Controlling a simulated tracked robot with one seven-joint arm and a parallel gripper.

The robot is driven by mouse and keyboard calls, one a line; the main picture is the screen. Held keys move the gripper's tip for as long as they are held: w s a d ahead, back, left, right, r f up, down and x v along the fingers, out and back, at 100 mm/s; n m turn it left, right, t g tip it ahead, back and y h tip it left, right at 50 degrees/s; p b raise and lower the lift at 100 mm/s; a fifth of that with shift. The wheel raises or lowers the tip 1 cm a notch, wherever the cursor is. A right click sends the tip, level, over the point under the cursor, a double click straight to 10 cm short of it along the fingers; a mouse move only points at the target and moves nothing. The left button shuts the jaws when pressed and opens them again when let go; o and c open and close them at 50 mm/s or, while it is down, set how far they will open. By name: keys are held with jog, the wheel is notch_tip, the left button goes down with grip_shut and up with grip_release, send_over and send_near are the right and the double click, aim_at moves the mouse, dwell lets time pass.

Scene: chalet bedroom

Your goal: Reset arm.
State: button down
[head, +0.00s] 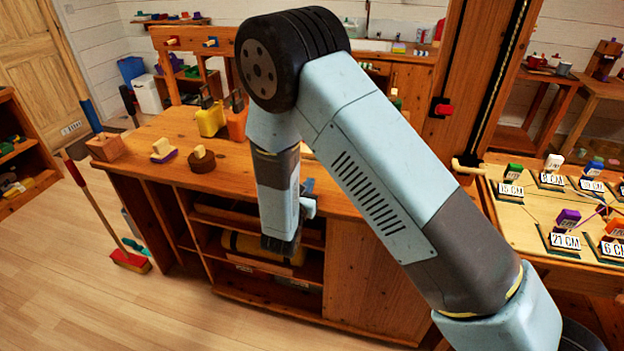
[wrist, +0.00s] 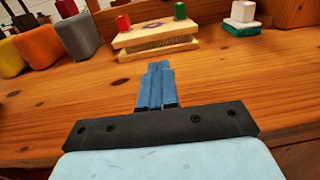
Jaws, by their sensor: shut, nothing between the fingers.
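My arm reaches up and bends down in front of the wooden bench (head: 345,198) in the head view. My gripper (wrist: 157,68) shows in the wrist view with its two blue fingers together and nothing between them. It points toward the bench top, near the front edge. In the head view the gripper is mostly hidden behind my arm; a small blue-grey part of it (head: 308,186) shows.
A wooden block with red and green pegs (wrist: 155,37) lies ahead of the fingers. Yellow (head: 211,118) and orange (head: 237,124) containers stand on the bench. A broom (head: 130,260) leans at the left. Labelled blocks sit on a table (head: 495,215) at right.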

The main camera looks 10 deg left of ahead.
jog(key=shift+s, duration=0.25)
jog(key=w+d+r+m+g+h, duration=0.1)
jog(key=d+r+m+g+h, duration=0.35)
jog(key=d+r+m, duration=0.5)
jog(key=d+r+m+g+h, duration=0.4)
jog(key=d+r, duration=0.3)
jog(key=d, duration=0.6)
jog(key=s+d+r+m+g+y, duration=0.2)
jog(key=s+d+r+m+g, duration=0.3)
jog(key=s+d, duration=0.3)
jog(key=s+d+r+m+g+y, duration=0.2)
jog(key=s+d+r+m, duration=0.2)
jog(key=s+d+m, duration=0.4)
jog(key=s+r+m+t+y, duration=0.3)
jog(key=s+r+m+y, duration=0.3)
jog(key=s, duration=0.4)
jog(key=shift+s+r+m+y, duration=0.4)
jog(key=shift+r+m, duration=0.25)
jog(key=shift+m, duration=0.4)
jog(key=shift+a, duration=0.1)
